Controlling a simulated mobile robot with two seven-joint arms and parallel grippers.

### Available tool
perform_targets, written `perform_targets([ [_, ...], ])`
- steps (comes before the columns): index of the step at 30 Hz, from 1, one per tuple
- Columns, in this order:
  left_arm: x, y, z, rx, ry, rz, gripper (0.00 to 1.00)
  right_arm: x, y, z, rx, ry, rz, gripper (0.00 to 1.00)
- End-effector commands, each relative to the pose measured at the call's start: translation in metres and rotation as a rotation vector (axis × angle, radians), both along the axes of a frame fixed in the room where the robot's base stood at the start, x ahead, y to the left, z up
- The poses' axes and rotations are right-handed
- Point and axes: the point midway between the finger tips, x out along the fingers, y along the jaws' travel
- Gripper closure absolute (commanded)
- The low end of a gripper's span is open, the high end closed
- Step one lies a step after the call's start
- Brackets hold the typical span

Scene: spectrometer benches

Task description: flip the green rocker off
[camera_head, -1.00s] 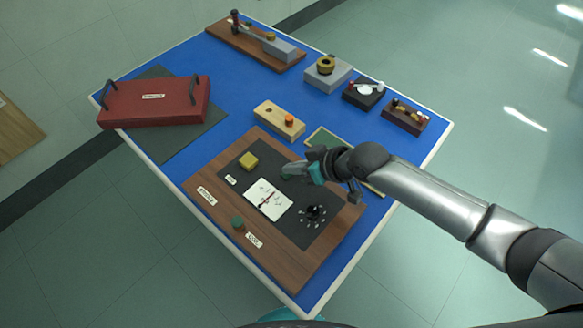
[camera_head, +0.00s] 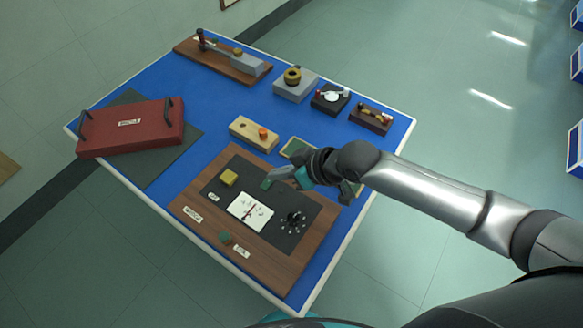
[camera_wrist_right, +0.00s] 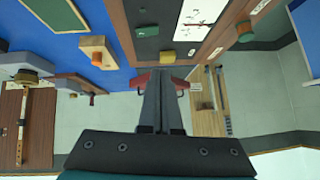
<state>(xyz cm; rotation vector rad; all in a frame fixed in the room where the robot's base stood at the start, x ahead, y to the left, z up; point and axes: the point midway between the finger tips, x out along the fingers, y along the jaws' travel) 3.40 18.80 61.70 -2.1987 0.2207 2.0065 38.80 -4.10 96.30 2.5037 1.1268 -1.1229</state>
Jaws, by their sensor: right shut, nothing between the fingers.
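The green rocker (camera_head: 266,184) is a small dark green block on the black panel (camera_head: 222,197) of the meter board. It also shows in the right wrist view (camera_wrist_right: 148,30), ahead of my fingertips. Which way it is tipped is too small to tell. My right gripper (camera_head: 273,175) is shut and empty, its tip close to the rocker on the side away from the meter; I cannot tell if they touch. In the right wrist view its fingers (camera_wrist_right: 160,72) lie together. My left gripper is in neither view.
The panel also carries a yellow block (camera_head: 228,178), a white meter (camera_head: 249,212) and a black knob (camera_head: 294,219). A green button (camera_head: 224,237) sits on the board's wooden front. A wooden block with an orange knob (camera_head: 263,134) and a red box (camera_head: 130,128) stand on the blue table.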

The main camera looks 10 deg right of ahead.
Motion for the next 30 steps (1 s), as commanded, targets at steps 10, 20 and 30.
perform_targets([
  [10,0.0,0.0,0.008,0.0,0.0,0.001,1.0,-0.027,-0.02,0.033,0.0,-0.001,0.001,1.0],
  [20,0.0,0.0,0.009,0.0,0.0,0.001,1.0,-0.031,-0.023,0.037,0.001,0.001,0.0,1.0],
  [30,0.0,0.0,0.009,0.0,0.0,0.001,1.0,-0.03,-0.023,0.037,0.001,0.0,0.001,1.0],
])
